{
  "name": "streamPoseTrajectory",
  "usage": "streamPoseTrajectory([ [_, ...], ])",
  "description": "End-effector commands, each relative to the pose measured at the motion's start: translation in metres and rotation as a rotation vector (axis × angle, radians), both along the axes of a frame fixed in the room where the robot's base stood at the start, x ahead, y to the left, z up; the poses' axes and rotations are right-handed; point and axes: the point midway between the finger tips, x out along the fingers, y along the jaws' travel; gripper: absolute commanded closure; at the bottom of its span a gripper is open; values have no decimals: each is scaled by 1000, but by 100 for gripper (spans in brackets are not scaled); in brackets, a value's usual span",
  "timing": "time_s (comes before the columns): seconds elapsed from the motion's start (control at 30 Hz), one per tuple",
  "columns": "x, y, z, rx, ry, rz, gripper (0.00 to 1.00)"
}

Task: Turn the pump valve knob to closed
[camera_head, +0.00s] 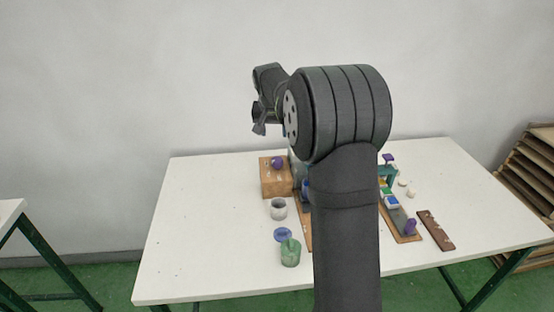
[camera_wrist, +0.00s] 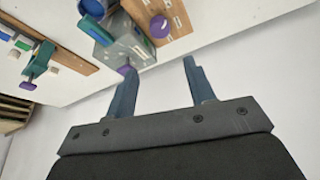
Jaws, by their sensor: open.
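A round purple knob (camera_head: 277,162) sits on a wooden box (camera_head: 270,182) at the back of the table. In the wrist view the purple knob (camera_wrist: 160,27) is on a wooden face (camera_wrist: 180,14) with small white labels, too small to read. Its open or closed setting cannot be told. My gripper (camera_head: 262,118) is raised above the table's back edge, above and slightly left of the knob in the head view. In the wrist view my gripper (camera_wrist: 160,68) is open and empty, its fingers apart, with the knob beyond the gap and not touched.
A grey box (camera_wrist: 124,50) stands beside the wooden face. A grey-white cup (camera_head: 278,208), a blue disc (camera_head: 283,235) and a green cup (camera_head: 290,253) stand in front. A board with a purple-ended part (camera_head: 410,227) and a brown strip (camera_head: 435,230) lie right. The table's left side is clear.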

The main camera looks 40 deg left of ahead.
Motion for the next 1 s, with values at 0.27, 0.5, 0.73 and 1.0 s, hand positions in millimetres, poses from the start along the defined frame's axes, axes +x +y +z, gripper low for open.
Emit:
streamPoseTrajectory([
  [0.27,14,7,-41,-4,2,0,51],
  [0.5,32,17,-90,-3,4,-1,51],
  [0.73,47,26,-132,-2,3,-1,51],
  [1.0,56,32,-156,1,2,-1,51],
])
